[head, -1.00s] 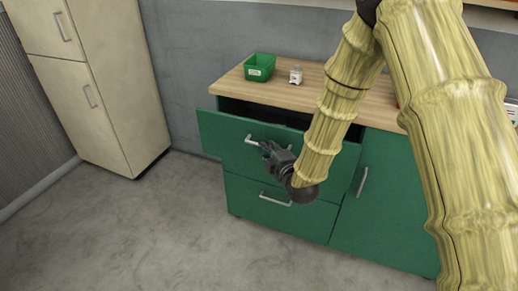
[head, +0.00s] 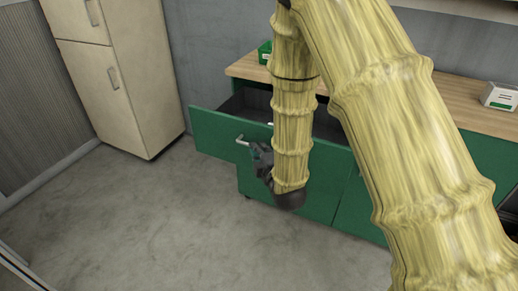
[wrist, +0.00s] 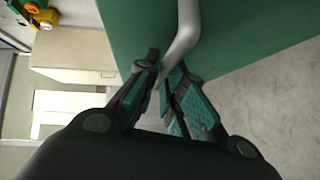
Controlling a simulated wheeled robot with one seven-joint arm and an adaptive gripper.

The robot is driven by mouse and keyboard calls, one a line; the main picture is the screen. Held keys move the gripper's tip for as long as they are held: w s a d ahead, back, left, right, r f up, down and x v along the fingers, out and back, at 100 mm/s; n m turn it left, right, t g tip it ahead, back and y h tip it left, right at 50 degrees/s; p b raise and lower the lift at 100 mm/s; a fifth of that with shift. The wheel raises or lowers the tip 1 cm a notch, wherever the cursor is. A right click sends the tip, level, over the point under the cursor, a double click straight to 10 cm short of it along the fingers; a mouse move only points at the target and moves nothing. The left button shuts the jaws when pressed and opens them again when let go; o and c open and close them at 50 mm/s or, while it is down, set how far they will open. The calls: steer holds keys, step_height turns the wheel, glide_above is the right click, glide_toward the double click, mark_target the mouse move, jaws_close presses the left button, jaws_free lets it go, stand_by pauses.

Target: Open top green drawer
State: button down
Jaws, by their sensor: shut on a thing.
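The top green drawer (head: 212,133) stands pulled out from the green cabinet, and its dark inside (head: 248,104) shows behind the front panel. My gripper (head: 258,153) is at the drawer's silver handle (head: 241,141), partly hidden by my arm. In the wrist view my gripper (wrist: 163,85) is shut on the handle (wrist: 183,40), its teal-padded fingers on either side of the bar. The green drawer front (wrist: 240,35) fills the upper right of that view.
A cream cabinet (head: 125,85) stands at the left. The grey floor (head: 130,220) in front is clear.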

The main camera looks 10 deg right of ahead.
steer(key=c, duration=1.5)
jaws_free()
steer(key=v, duration=1.2)
steer(key=shift+d, duration=0.1)
steer(key=shift+f, duration=0.1)
